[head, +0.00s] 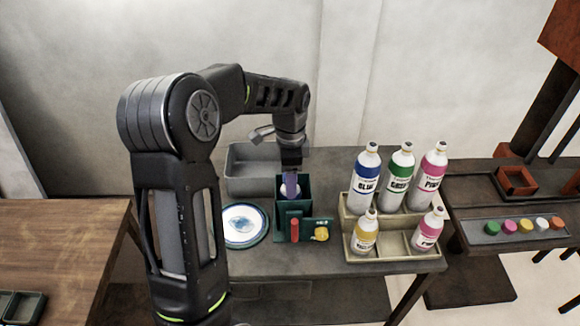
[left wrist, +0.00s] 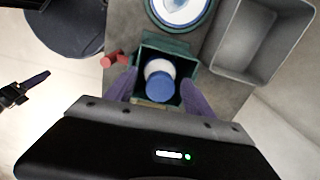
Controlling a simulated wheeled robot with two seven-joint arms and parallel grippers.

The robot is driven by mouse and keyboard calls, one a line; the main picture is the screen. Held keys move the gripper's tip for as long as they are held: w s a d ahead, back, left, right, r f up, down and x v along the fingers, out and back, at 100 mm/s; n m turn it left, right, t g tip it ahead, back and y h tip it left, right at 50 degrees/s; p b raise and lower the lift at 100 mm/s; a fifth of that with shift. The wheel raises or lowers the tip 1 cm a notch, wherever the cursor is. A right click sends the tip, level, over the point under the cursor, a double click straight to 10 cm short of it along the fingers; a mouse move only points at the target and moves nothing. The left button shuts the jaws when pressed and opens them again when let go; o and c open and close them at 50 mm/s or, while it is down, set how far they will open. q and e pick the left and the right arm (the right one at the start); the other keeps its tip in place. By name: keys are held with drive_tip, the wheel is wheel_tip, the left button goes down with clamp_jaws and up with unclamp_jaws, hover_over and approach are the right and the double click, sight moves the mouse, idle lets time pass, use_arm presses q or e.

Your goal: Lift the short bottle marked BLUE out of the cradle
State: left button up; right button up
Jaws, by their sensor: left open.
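The short bottle (left wrist: 160,82) stands in the dark green cradle (head: 293,217), with its blue cap and white shoulder seen from above in the left wrist view. Its label is hidden. The cradle's rim shows around it in the left wrist view (left wrist: 182,48). My left gripper (head: 291,184) points down over the cradle. Its two purple fingers are open, one on each side of the bottle (left wrist: 160,95); I cannot tell whether they touch it. In the head view the fingers mostly cover the bottle.
A tan rack (head: 392,246) at the right holds tall BLUE (head: 366,180), GREEN and PINK bottles and two short ones. A grey bin (head: 250,160) stands behind the cradle, a plate (head: 240,224) left of it. A red cylinder (head: 295,230) and yellow item (head: 320,234) are in front.

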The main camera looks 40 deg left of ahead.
use_arm(q)
drive_tip(key=shift+f, duration=0.2)
drive_tip(key=shift+c, duration=0.2)
clamp_jaws()
idle(0.4)
drive_tip(key=c, duration=0.6)
unclamp_jaws()
clamp_jaws()
drive_tip(key=shift+r, duration=0.15)
